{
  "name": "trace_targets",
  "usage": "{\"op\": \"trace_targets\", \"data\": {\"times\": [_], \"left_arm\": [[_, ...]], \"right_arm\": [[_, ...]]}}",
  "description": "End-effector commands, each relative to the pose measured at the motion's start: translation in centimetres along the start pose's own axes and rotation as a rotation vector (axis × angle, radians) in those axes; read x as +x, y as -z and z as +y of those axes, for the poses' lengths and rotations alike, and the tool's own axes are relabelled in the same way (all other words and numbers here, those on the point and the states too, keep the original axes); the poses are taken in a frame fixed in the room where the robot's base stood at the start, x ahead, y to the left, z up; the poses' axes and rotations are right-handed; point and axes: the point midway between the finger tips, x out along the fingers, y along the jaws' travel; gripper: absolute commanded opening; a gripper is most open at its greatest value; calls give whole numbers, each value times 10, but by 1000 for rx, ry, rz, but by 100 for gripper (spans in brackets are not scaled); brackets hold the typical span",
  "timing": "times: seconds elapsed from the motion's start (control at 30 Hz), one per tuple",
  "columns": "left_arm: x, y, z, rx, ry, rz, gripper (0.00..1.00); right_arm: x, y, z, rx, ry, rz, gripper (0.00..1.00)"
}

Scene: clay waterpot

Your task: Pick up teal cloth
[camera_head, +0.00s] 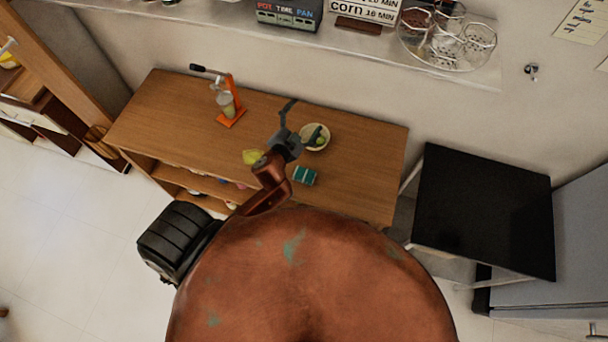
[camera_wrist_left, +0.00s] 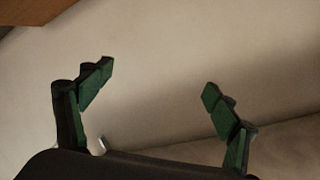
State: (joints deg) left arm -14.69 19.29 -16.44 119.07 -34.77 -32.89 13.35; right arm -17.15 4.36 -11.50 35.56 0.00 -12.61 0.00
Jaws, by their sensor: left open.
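The teal cloth (camera_head: 305,176) lies folded small on the wooden table in the head view, below and a little right of my left gripper in the picture. My left gripper (camera_head: 289,108) is over the table, beside the pale bowl and above the cloth in the picture, apart from the cloth. In the left wrist view my left gripper (camera_wrist_left: 156,88) has its two green-padded fingers wide apart, with nothing between them. That view shows a pale plain surface and no cloth. My right gripper is not in view.
The wooden table (camera_head: 365,185) also bears a pale bowl (camera_head: 326,137) with green contents, a yellow-green item (camera_head: 252,157) and an orange juicer (camera_head: 231,118). A black-topped table (camera_head: 485,210) stands at the right. A shelf (camera_head: 370,50) runs along the wall. The table's right part is clear.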

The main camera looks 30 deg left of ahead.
Motion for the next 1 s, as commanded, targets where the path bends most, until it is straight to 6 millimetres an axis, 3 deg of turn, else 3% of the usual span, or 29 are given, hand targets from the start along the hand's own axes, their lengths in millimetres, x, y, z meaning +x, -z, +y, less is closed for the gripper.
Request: {"op": "trace_targets", "data": {"times": [0.03, 0.1, 0.17, 0.2, 0.27, 0.33, 0.37, 0.4, 0.47, 0.5, 0.57, 0.63, 0.7, 0.8, 0.9, 1.0], "left_arm": [[7, 54, 2, 88, -3, 158, 82], [4, 124, 20, 218, -34, 381, 82], [-8, 173, 48, 339, -87, 560, 82], [-19, 198, 70, 425, -134, 670, 82], [-39, 222, 109, 563, -224, 821, 82], [-62, 229, 157, 737, -355, 966, 82], [-71, 224, 178, 815, -420, 1016, 82], [-82, 212, 202, 922, -512, 1069, 82], [-93, 180, 232, 1089, -665, 1118, 82], [-97, 152, 246, 1203, -773, 1127, 82], [-97, 104, 255, 1369, -938, 1103, 82], [-91, 46, 248, 1546, -1120, 1026, 82], [-82, -6, 227, 1693, -1280, 908, 82], [-69, -60, 186, 1841, -1451, 721, 82], [-60, -91, 152, 1925, -1553, 570, 82], [-57, -107, 134, 1959, -1604, 486, 82]], "right_arm": [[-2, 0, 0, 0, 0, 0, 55], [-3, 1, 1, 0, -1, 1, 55], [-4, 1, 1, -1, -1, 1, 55], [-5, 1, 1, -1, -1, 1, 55], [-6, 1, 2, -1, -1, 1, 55], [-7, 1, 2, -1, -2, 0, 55], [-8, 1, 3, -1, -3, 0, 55], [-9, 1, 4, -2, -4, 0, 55], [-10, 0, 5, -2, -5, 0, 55], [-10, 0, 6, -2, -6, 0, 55], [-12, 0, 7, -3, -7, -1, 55], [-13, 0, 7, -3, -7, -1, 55], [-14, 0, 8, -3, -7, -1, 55], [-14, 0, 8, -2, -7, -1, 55], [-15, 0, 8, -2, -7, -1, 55], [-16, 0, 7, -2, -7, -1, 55]]}}
